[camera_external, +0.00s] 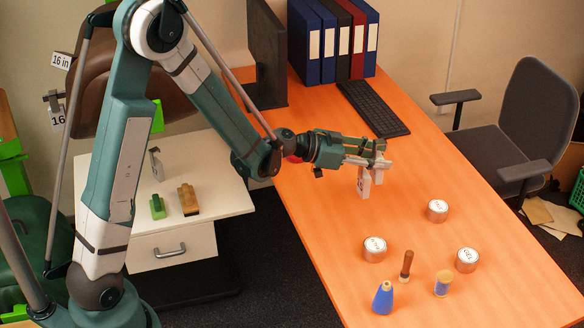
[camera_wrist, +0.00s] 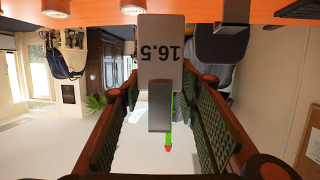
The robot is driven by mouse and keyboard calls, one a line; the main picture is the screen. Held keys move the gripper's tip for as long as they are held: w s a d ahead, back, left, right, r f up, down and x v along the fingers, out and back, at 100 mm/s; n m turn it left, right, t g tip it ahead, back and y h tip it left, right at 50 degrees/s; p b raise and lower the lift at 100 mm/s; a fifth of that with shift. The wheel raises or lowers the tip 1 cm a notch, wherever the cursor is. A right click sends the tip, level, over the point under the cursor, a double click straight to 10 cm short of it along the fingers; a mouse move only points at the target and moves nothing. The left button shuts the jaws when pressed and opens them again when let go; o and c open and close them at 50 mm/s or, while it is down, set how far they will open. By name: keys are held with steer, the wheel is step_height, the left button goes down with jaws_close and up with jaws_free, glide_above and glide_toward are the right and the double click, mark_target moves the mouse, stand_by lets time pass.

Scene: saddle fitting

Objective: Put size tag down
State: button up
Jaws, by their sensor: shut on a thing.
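The size tag (camera_external: 364,182) is a small white-grey block with a clip, below my gripper (camera_external: 378,163) at the orange desk. In the wrist view the tag (camera_wrist: 161,42) reads "16.5" upside down, with its grey clip between the two green-padded fingers of my gripper (camera_wrist: 158,88). My gripper is shut on the tag. The tag looks upright, close over the desktop. I cannot tell whether its lower end touches the desk (camera_external: 310,215).
Three round tins (camera_external: 437,211), a brown-handled tool (camera_external: 406,265), a blue bottle (camera_external: 382,298) and a small yellow-topped jar (camera_external: 442,283) stand toward the front. A keyboard (camera_external: 373,108) and binders (camera_external: 333,40) are behind. A white cabinet (camera_external: 220,190) holds brushes.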

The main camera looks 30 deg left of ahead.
steer(key=w+d+f+m+g+h+p, duration=0.1)
steer(key=d+f+m+g+h, duration=0.1)
steer(key=d, duration=0.7)
steer(key=shift+d+m+g+p, duration=0.2)
steer(key=shift+m+g+p, duration=0.15)
steer(key=shift+g, duration=0.35)
steer(key=shift+f, duration=0.1)
step_height(320, 180, down, 6)
steer(key=b, duration=0.1)
steer(key=shift+f+b, duration=0.15)
steer(key=shift+b, duration=0.15)
steer(key=shift+f+b, duration=0.55)
steer(key=shift+f, duration=1.35)
steer(key=shift+f, duration=0.15)
steer(key=o, duration=0.9)
